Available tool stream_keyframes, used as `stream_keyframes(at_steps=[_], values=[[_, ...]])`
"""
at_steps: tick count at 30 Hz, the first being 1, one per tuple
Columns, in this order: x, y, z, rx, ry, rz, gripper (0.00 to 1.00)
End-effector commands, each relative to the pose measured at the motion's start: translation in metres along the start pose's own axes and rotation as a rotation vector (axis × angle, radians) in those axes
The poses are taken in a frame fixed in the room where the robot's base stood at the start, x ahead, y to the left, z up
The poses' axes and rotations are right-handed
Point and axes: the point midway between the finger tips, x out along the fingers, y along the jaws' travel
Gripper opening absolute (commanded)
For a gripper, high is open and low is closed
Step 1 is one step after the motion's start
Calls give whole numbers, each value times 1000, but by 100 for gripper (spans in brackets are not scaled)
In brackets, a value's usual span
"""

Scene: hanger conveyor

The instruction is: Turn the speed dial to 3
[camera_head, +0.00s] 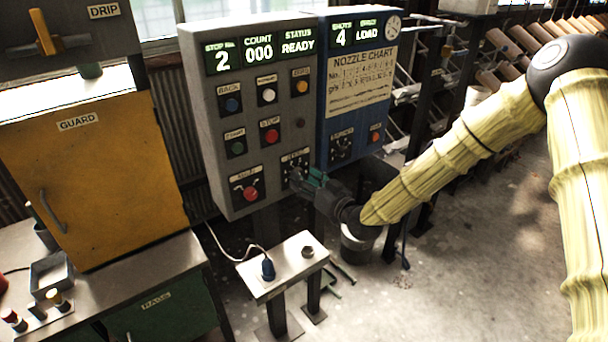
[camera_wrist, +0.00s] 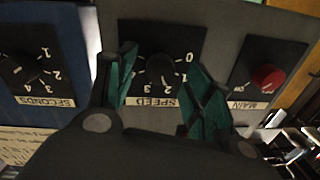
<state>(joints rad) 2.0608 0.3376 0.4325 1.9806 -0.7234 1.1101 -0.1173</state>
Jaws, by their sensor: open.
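The speed dial (camera_wrist: 160,68) is a dark round knob on a black plate. It shows upside down in the wrist view, with the figures 0, 1, 2 and 3 around it and a SPEED label (camera_wrist: 157,102) by it. I cannot tell clearly which figure it points to. My gripper (camera_wrist: 160,58) has its two green fingers apart, one on each side of the dial; I cannot tell whether they touch it. In the head view my gripper (camera_head: 302,178) is at the lower right of the grey control panel (camera_head: 225,185) and hides most of the dial.
The red main switch (camera_head: 249,193) is left of the speed dial on the panel, and in the wrist view it (camera_wrist: 268,77) is right of my fingers. The seconds dial (camera_wrist: 20,70) is on the neighbouring blue panel (camera_head: 345,110). A small white stand (camera_head: 285,268) is below.

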Motion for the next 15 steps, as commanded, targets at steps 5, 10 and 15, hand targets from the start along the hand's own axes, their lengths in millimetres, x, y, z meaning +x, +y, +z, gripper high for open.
stream_keyframes(at_steps=[5,10,15], values=[[11,0,0,0,-1,0,52],[13,0,0,0,-1,1,52],[12,0,0,0,-1,1,49]])
